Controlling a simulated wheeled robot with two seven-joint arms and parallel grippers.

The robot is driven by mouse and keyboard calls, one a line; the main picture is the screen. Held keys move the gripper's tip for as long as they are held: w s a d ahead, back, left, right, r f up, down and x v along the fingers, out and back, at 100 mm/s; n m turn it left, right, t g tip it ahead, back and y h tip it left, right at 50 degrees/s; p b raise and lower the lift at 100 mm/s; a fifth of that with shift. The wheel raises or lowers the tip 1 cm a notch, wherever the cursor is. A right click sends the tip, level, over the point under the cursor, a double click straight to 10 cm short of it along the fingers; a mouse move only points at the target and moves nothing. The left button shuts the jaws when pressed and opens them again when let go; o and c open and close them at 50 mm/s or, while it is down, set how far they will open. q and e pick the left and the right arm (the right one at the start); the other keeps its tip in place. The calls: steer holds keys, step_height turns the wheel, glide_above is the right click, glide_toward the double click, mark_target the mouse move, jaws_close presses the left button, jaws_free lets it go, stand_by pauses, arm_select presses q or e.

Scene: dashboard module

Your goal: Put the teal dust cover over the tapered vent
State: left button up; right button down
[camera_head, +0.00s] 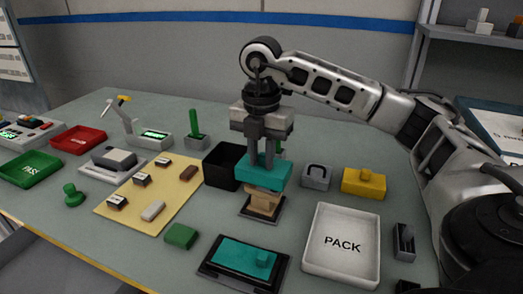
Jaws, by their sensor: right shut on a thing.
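The teal dust cover (263,172) is held in my right gripper (265,156), whose fingers point straight down and are shut on its top. The cover is over a tan tapered vent (262,200) standing on a dark square base. The vent's lower part shows below the cover's edge, and its top is hidden. I cannot tell whether the cover touches the vent. My left gripper is not in view.
A black open box (222,164) stands close left of the cover. A grey block with a handle (316,177) and a yellow block (364,183) are to the right. A white PACK tray (342,270) and a dark-framed teal panel (244,262) lie in front.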

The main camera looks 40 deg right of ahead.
mark_target(262, 168)
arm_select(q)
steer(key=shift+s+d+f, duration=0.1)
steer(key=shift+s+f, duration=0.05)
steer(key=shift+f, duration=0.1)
arm_select(e)
steer(key=shift+f, duration=0.55)
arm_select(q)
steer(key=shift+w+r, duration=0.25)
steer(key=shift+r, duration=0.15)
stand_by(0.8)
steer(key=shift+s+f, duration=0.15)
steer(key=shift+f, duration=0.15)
arm_select(e)
steer(key=shift+f, duration=0.25)
arm_select(q)
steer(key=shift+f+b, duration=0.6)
steer(key=shift+b, duration=0.3)
arm_select(e)
steer(key=shift+f, duration=1.05)
steer(key=c, duration=1.2)
jaws_free()
